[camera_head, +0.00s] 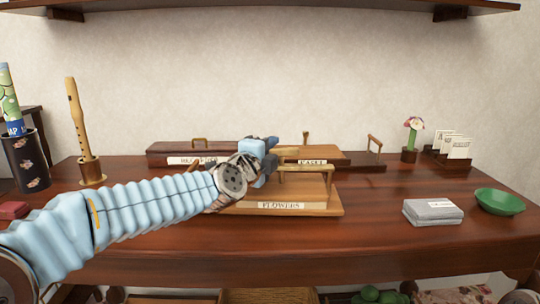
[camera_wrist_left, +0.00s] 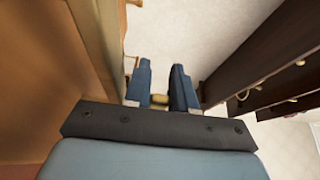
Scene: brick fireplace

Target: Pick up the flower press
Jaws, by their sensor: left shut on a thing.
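The flower press (camera_head: 318,190) is a light wooden stack of boards with a label reading FLOWERS on its front edge and a raised wooden bar handle. It shows in the middle of the dark table in the head view. My left gripper (camera_head: 272,147) reaches over its back left part. In the left wrist view my left gripper (camera_wrist_left: 160,85) is shut on a small tan wooden piece between its fingers, which looks like a part of the press. My forearm and hand hide the press's left side. Whether the press is clear of the table I cannot tell. My right gripper is not in view.
Behind stand a dark box (camera_head: 180,148) and a labelled wooden board (camera_head: 350,158). A recorder (camera_head: 75,115) on a stand is at left. A grey folded cloth (camera_head: 432,212) and a green bowl (camera_head: 500,201) lie at right. Table between press and cloth is clear.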

